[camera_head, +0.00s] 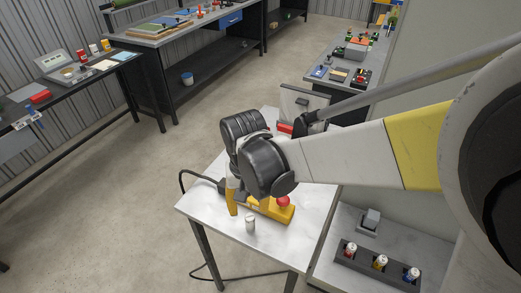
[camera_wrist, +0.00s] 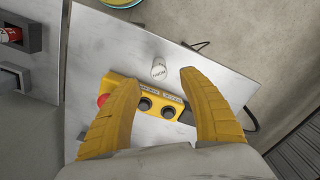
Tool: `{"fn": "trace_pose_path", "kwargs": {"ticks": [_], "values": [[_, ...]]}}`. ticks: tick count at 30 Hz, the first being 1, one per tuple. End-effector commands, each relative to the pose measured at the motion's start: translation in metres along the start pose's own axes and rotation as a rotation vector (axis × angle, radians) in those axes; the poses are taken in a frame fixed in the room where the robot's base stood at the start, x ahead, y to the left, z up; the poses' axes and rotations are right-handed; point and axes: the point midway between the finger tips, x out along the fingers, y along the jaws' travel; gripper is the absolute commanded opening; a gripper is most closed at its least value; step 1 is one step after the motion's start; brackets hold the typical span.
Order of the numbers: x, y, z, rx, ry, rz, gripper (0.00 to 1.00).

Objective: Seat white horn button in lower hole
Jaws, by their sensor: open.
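In the head view the box (camera_head: 277,210) is partly hidden by my arm. My gripper (camera_wrist: 159,78) is open and empty, its yellow fingers spread above the table, with the holes and the white button showing between them.
A black cable (camera_head: 190,175) runs from the box off the table (camera_head: 200,205). A grey rack (camera_head: 372,262) with several cans stands on a lower surface at right. A grey panel (camera_head: 301,102) rises at the table's back. The table's front is clear.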

Motion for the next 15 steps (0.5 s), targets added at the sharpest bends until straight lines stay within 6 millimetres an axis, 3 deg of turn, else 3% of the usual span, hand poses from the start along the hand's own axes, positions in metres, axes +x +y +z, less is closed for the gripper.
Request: {"fn": "trace_pose_path", "kwargs": {"ticks": [3, 10, 15], "values": [[0.021, 0.0, -0.001, 0.0, 0.001, 0.0, 0.5], [0.036, 0.001, 0.0, 0.0, 0.002, -0.001, 0.5], [0.063, 0.002, 0.0, 0.001, 0.002, -0.001, 0.5]]}}
